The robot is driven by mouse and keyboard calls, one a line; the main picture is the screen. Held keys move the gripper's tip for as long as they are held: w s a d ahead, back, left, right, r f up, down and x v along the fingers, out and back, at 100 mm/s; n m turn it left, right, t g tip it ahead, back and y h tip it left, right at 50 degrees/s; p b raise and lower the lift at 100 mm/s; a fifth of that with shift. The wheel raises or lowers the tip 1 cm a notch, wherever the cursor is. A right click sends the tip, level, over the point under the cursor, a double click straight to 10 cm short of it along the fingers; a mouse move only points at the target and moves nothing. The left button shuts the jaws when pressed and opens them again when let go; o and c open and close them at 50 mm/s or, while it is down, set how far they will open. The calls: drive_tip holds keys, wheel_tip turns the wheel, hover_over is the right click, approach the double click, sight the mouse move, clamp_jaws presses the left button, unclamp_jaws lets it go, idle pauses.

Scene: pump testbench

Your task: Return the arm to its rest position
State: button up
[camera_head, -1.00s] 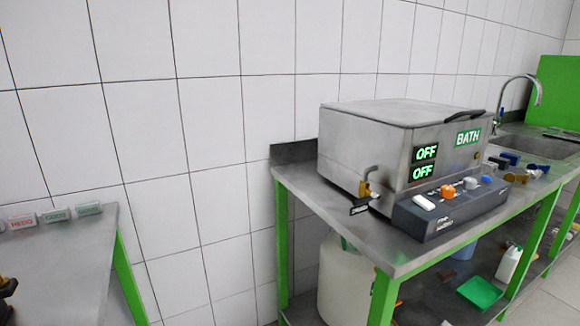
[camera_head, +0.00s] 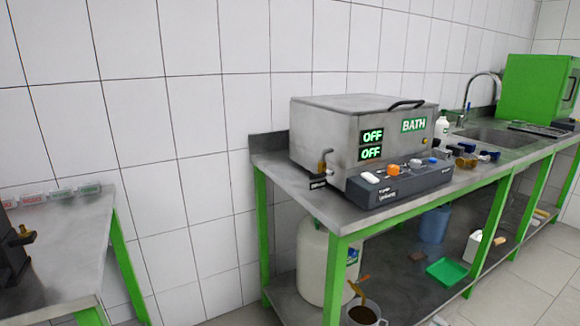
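My arm and my gripper do not show in the head view, so I cannot see the gripper's pose or whether it holds anything. The view shows a steel bath unit (camera_head: 325,131) with a closed lid, standing on a green-legged steel bench (camera_head: 270,168). Its two displays both read OFF. A dark control panel (camera_head: 408,186) with a white, an orange and a blue knob sits at its front. A small brass-coloured tap with a dark handle (camera_head: 321,172) is on its left side.
A second steel table (camera_head: 75,235) with small labelled blocks (camera_head: 62,195) stands at left. A sink (camera_head: 490,138) and green box (camera_head: 535,88) are at right. Under the bench are a white tank (camera_head: 313,262), a blue container (camera_head: 434,224) and a green tray (camera_head: 446,271). Floor shows at right.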

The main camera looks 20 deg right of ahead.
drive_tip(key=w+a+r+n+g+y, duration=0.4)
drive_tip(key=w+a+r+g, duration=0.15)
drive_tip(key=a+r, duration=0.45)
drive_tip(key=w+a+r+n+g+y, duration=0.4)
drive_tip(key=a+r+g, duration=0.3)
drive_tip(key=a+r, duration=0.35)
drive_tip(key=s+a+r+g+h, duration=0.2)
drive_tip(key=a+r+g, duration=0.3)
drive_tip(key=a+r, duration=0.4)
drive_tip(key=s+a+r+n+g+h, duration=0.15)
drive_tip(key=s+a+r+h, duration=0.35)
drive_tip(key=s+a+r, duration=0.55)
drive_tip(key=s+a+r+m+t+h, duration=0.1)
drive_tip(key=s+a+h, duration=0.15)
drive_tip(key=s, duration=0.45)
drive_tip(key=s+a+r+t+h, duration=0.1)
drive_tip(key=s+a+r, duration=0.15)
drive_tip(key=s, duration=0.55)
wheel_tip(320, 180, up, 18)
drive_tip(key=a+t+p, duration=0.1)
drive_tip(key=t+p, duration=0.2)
drive_tip(key=p, duration=1.4)
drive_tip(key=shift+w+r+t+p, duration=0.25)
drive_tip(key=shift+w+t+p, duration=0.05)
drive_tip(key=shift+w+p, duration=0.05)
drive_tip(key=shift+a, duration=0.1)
